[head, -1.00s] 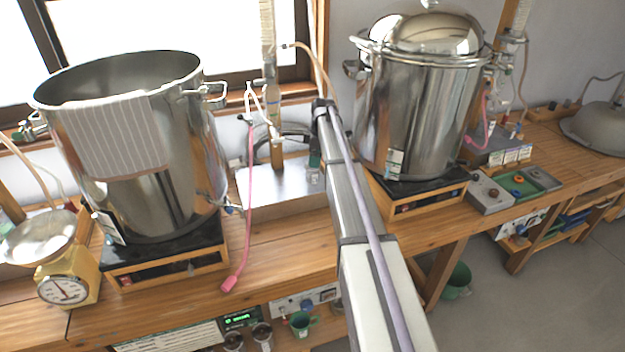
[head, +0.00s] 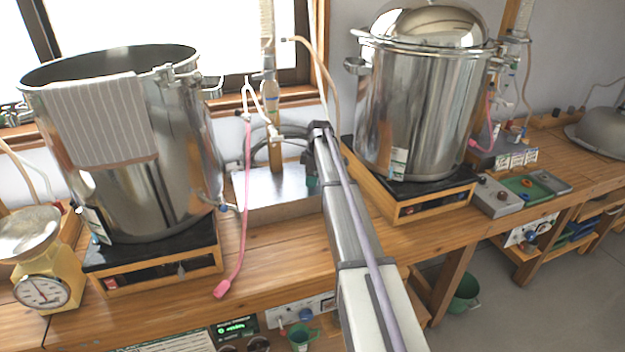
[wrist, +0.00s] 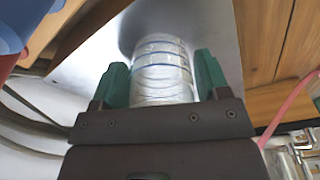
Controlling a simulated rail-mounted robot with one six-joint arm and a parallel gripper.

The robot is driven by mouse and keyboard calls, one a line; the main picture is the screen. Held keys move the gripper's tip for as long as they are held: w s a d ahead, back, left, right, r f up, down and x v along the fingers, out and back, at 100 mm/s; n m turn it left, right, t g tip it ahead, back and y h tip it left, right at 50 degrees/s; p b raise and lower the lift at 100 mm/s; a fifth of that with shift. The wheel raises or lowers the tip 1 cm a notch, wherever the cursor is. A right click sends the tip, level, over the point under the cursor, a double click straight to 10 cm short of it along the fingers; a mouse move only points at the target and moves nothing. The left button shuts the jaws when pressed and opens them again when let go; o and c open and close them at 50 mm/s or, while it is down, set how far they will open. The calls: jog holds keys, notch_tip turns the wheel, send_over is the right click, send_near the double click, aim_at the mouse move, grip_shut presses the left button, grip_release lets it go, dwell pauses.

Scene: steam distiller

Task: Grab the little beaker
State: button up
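The little beaker (wrist: 163,70) is clear glass with thin blue rings, in the middle of the wrist view. My gripper (wrist: 163,78) has its two green fingers on either side of the beaker, set about as wide as the glass. They look open, with hardly any gap; contact is unclear. In the head view a green finger of my gripper (head: 312,181) shows at the right end of a metal box (head: 268,190), and my arm hides the rest. I cannot make out the beaker in that view.
A large open steel pot (head: 180,150) with a striped cloth (head: 100,120) stands left on a burner. A lidded steel pot (head: 425,110) stands close to my arm on the right. A pink-tipped tube (head: 241,225) hangs over the bench. A yellow scale (head: 45,285) stands far left.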

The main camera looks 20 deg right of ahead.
jog(key=c, duration=0.7)
notch_tip(320, 180, up, 10)
jog(key=p, duration=1)
